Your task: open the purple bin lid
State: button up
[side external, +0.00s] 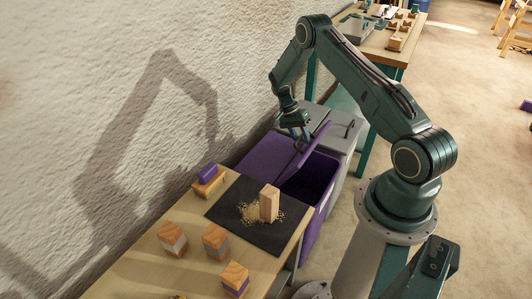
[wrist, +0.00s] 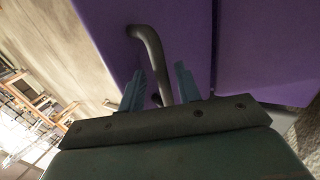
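The purple bin (side external: 316,211) stands beyond the workbench, near the wall. Its purple lid (side external: 316,137) is tilted up, and the dark inside of the bin shows to the right of it. In the wrist view the lid (wrist: 105,25) carries a dark curved handle (wrist: 152,48). My gripper (side external: 298,129) is at the lid's upper face, by the handle. In the wrist view the fingers of my gripper (wrist: 160,85) stand apart on either side of the handle, with a gap visible on both sides. The handle's lower end is partly hidden by my gripper.
A grey bin (side external: 341,139) with a handle stands just behind the purple one. The near workbench (side external: 145,272) holds a dark mat (side external: 225,206), an upright wooden block (side external: 269,203) and several other blocks. The rough wall (side external: 110,80) is close on the left. Open floor lies to the right.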

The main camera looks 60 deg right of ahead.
jog(key=s+f, duration=0.6)
jog(key=s, duration=0.3)
notch_tip(320, 180, up, 13)
jog(key=t, duration=0.3)
send_over(317, 143)
jog(key=shift+d+n, duration=0.15)
jog(key=shift+n, duration=0.15)
jog(key=w+a+r+n+t, duration=0.1)
jog(key=w+a+r+n, duration=0.1)
jog(key=a+r, duration=0.3)
jog(key=w+a+r+n+t+h, duration=0.1)
jog(key=a+r+n, duration=0.3)
jog(key=r, duration=1)
jog(key=shift+w+a+r+t, duration=0.15)
jog(key=shift+w+a+t, duration=0.4)
jog(key=shift+a, duration=0.55)
